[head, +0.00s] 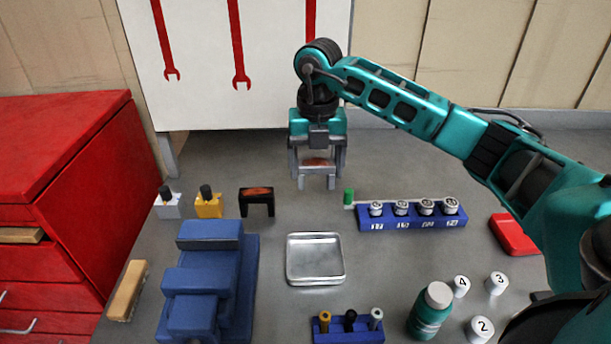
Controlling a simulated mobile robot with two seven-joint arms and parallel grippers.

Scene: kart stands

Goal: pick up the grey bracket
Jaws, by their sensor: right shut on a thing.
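The grey bracket (318,171) is an upside-down U with a rusty-orange patch on top. It is between the fingers of my right gripper (317,163), which is shut on it. The bracket's legs point down over the back of the grey bench; I cannot tell clearly how high they are above it. The fingers cover part of its sides. A similar black bracket (257,203) with an orange top stands on the bench to the left, apart from the gripper. My left gripper is not in view.
Nearby are white and yellow blocks with dark knobs (209,204), a blue socket rack (412,217), a metal tray (289,262), a blue stepped block (200,280) and a green bottle (430,311). A red cabinet (60,190) is left. Bench around the held bracket is clear.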

